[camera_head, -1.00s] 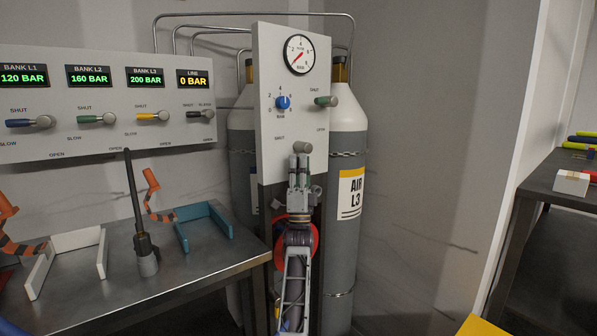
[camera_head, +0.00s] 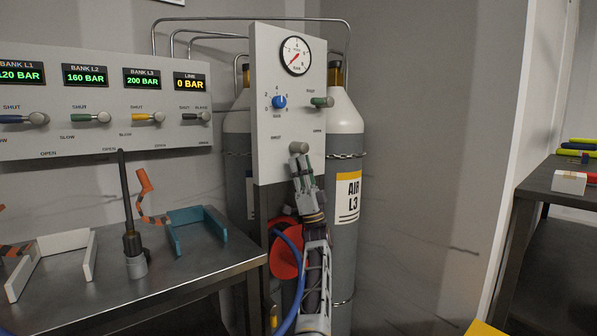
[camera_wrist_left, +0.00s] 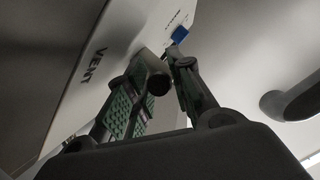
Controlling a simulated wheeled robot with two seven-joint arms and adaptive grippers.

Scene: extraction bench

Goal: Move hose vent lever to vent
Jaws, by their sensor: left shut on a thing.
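The hose vent lever (camera_head: 299,148) has a grey round hub low on the white upright panel (camera_head: 262,165), below the blue knob and green lever. My left gripper (camera_head: 303,170) is just below the hub, reaching up from below and leaning left, shut on the lever. Its fingers hide the lever's handle in the head view. In the left wrist view the lever's grey cylinder with a dark end (camera_wrist_left: 153,76) shows between the green-padded fingers (camera_wrist_left: 160,95). The word VENT is printed on the panel to their left. My right gripper is out of view.
A gauge (camera_head: 295,56), blue knob (camera_head: 279,102) and green lever (camera_head: 322,102) sit higher on the panel. Gas cylinders (camera_head: 345,115) stand behind. A blue hose (camera_head: 296,250) and a red round part (camera_head: 283,262) are beside my arm. A metal bench (camera_head: 190,265) is at left.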

